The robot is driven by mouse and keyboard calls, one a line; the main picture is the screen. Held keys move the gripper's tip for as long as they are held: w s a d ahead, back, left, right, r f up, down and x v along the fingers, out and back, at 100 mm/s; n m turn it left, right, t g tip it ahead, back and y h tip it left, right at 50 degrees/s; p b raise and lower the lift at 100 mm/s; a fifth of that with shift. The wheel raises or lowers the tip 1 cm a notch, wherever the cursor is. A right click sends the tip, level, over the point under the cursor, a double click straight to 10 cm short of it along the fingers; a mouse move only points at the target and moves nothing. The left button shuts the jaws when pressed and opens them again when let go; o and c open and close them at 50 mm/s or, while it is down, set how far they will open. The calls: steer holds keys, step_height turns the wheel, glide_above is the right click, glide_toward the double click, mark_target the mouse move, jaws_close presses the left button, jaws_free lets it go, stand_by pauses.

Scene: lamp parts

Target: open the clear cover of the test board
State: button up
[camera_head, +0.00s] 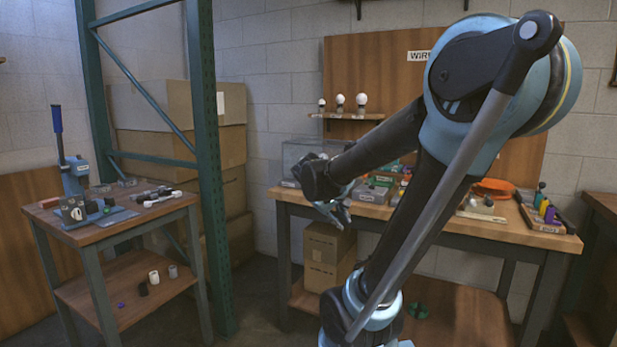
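A clear, box-like cover (297,155) stands at the back left of the right-hand workbench (283,196). I take it to be the cover of the test board. My forearm hides its right and lower parts, and I cannot tell whether it is closed. The board itself is not clearly visible. My gripper (338,214) hangs at the bench's front left edge, in front of and below the cover in the picture. It points downward and appears apart from the cover. The fingers are small and dark, so their opening is unclear. I see nothing held.
Parts bins (375,190) and a tray of coloured tools (545,215) fill the workbench. Bulbs stand on a wall shelf (346,115). A green rack post (207,150) separates it from the left table (100,232), which holds a blue press (75,180).

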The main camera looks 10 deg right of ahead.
steer(key=w+a+r+n+t+h, duration=0.1)
steer(key=w+a+r+n+t, duration=0.15)
steer(key=w+a, duration=0.4)
steer(key=w+a+r+n+t+h, duration=0.1)
steer(key=w+a+r+n+t, duration=0.2)
steer(key=w, duration=0.7)
steer(key=w+a+r+n+t+h, duration=0.1)
steer(key=w+a+r+t, duration=0.1)
steer(key=w+a+r, duration=0.45)
steer(key=x, duration=0.6)
steer(key=f+x, duration=0.1)
steer(key=x, duration=0.6)
steer(key=s+f+x, duration=0.1)
steer(key=x, duration=0.5)
steer(key=shift+w+d+f, duration=0.1)
steer(key=shift+w+d, duration=0.15)
steer(key=shift+d, duration=0.3)
steer(key=shift+c, duration=0.4)
jaws_close()
